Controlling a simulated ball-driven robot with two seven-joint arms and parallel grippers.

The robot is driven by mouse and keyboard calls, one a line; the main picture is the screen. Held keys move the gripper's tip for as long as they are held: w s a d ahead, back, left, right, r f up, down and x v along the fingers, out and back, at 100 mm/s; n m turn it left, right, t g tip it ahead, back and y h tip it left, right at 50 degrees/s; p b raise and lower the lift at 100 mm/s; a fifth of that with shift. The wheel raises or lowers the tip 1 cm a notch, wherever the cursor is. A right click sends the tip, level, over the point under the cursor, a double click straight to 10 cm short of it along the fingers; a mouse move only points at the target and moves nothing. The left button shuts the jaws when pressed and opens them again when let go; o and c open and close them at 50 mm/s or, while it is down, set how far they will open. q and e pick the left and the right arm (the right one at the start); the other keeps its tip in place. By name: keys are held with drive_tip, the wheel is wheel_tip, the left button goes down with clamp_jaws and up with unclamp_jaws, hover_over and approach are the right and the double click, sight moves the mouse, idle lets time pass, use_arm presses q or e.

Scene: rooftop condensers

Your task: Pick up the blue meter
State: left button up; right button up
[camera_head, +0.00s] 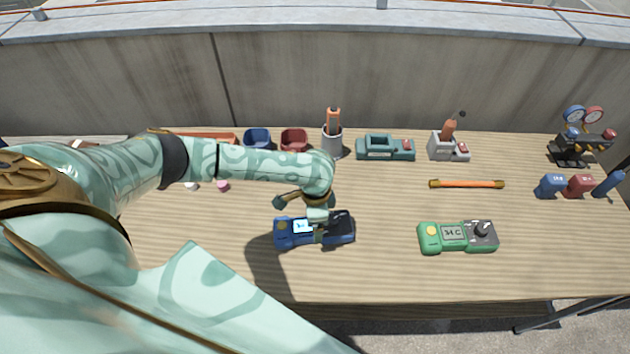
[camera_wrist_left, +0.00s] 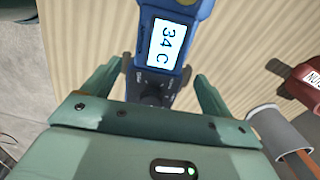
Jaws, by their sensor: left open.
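The blue meter (camera_head: 290,236) lies flat on the wooden table in front of my left arm. Its lit screen reads "34 C" in the left wrist view (camera_wrist_left: 163,42). My left gripper (camera_head: 318,215) is directly over the meter's middle and dark dial end. In the left wrist view, the open fingers (camera_wrist_left: 170,92) stand on either side of the meter's dial end. I cannot tell whether they touch it. Part of the meter's dial end is hidden by the gripper body. My right gripper is not in view.
A green meter (camera_head: 458,236) lies to the right. An orange rod (camera_head: 466,184) lies behind it. A grey cup with a tool (camera_head: 333,143), a teal device (camera_head: 385,148) and small bins (camera_head: 257,139) line the back. The table (camera_head: 380,280) is clear along its front.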

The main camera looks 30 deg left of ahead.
use_arm(q)
drive_tip(key=shift+s+f, duration=0.25)
drive_tip(key=shift+f, duration=0.1)
wheel_tip(320, 180, down, 4)
drive_tip(key=shift+a+f+b, duration=0.15)
drive_tip(key=shift+f+b, duration=0.1)
drive_tip(key=shift+b, duration=0.9)
drive_tip(key=shift+r, duration=0.15)
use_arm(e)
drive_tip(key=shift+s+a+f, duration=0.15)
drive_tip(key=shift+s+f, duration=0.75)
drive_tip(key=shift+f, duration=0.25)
use_arm(q)
drive_tip(key=c, duration=1.4)
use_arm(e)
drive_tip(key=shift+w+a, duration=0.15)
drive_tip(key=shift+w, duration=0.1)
use_arm(q)
drive_tip(key=shift+r, duration=0.1)
